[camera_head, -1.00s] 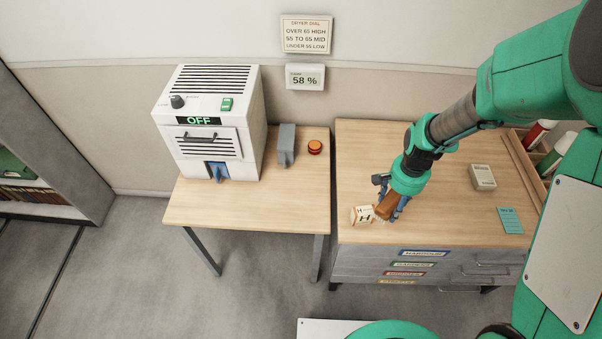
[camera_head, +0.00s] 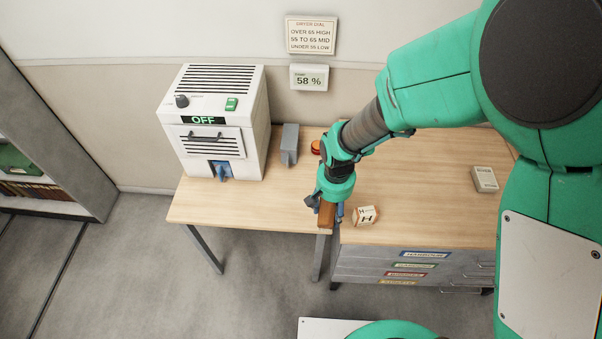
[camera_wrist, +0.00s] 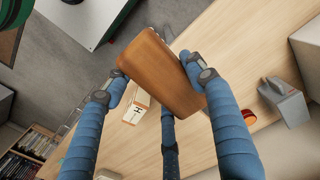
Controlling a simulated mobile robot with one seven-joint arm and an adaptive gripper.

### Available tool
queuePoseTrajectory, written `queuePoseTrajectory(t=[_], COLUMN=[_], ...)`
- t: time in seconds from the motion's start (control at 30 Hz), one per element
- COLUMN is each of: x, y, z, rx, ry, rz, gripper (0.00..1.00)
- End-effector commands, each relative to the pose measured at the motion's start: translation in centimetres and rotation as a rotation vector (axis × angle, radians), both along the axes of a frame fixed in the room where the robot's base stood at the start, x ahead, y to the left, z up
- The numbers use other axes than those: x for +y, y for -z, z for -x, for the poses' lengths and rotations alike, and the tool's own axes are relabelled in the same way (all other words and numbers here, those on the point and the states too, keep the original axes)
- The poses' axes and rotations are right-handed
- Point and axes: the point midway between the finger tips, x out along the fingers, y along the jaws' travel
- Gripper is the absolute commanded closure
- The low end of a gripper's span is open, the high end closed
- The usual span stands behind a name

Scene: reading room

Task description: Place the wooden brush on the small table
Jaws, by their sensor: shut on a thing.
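The wooden brush (camera_head: 327,213) is held in my gripper (camera_head: 330,207), its brown wooden body also filling the middle of the wrist view (camera_wrist: 160,75). The blue fingers are closed around it from both sides. Its bristles are not clearly visible. My gripper is over the right front edge of the small table (camera_head: 240,212), close to the gap beside the drawer cabinet. The brush appears above the wood; its exact height I cannot tell.
The table's front left is clear. A white H block (camera_head: 365,215) sits on the drawer cabinet (camera_head: 420,215).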

Motion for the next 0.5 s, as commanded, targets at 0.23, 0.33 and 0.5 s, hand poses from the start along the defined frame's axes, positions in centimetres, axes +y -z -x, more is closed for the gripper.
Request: queuePoseTrajectory(t=[0.23, 0.33, 0.5], x=[1.7, 1.7, 1.7], y=[2.2, 4.2, 7.4], z=[0.9, 0.8, 0.7], rx=[0.005, 0.004, 0.003], ry=[-0.058, -0.057, -0.057], rz=[0.002, 0.002, 0.001], gripper=[0.75, 0.75, 0.75])
